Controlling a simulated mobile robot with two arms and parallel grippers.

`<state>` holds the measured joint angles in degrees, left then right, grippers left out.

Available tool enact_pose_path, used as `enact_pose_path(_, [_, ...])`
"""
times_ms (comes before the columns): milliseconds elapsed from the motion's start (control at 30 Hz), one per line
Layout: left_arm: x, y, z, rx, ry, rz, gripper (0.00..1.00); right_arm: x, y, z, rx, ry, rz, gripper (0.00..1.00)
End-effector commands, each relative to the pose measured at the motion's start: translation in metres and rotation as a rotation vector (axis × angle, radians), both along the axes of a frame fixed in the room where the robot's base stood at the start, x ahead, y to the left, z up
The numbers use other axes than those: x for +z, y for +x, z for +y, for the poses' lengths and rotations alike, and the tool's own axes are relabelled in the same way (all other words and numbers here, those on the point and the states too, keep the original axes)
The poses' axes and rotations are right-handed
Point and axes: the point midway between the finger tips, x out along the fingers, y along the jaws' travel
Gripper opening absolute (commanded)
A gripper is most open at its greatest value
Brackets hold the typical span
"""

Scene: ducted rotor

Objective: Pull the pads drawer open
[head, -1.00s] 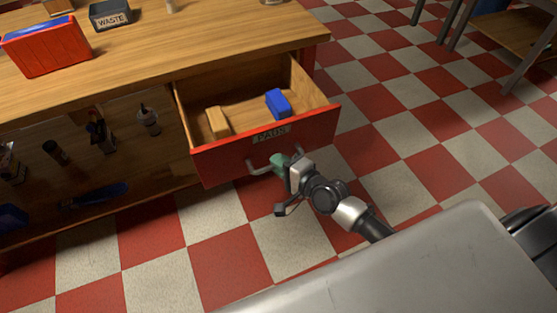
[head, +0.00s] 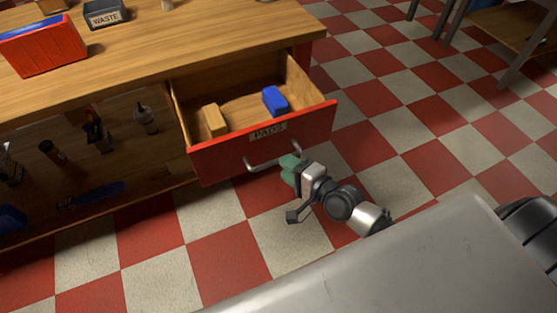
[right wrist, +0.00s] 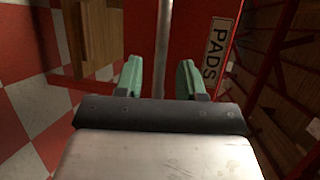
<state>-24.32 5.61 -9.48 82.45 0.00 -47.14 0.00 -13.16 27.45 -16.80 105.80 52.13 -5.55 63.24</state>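The pads drawer (head: 222,160) has a red front with a PADS label and stands well open from the workbench. Its metal bar handle (head: 262,166) is on the front. My right gripper (head: 289,168) is at the right part of the handle, just off the drawer front. In the right wrist view its two green fingers are apart, and the handle bar (right wrist: 163,50) lines up with the gap between them. The fingers do not press on the bar. The PADS label (right wrist: 217,45) shows beside it. My left gripper is not in view.
A tan block (head: 215,120) and a blue block (head: 275,101) lie in the drawer. A red bin (head: 45,50) and a WASTE box (head: 105,14) stand on the workbench top (head: 190,45). Bottles and tools sit under it. The checkered floor right of the drawer is clear.

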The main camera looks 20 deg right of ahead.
Motion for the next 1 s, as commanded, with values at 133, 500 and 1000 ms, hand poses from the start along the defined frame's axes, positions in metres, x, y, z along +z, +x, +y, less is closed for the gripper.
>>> enact_pose_path(133, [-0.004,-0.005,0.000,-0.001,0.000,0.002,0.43,0.006,-0.029,-0.013,0.002,-0.002,0.003,0.39])
enact_pose_path(500, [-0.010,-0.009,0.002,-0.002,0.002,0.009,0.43,0.012,-0.058,-0.027,0.000,0.000,0.000,0.39])
enact_pose_path(1000, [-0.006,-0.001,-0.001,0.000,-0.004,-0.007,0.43,0.009,-0.058,-0.027,0.001,-0.012,0.002,0.39])
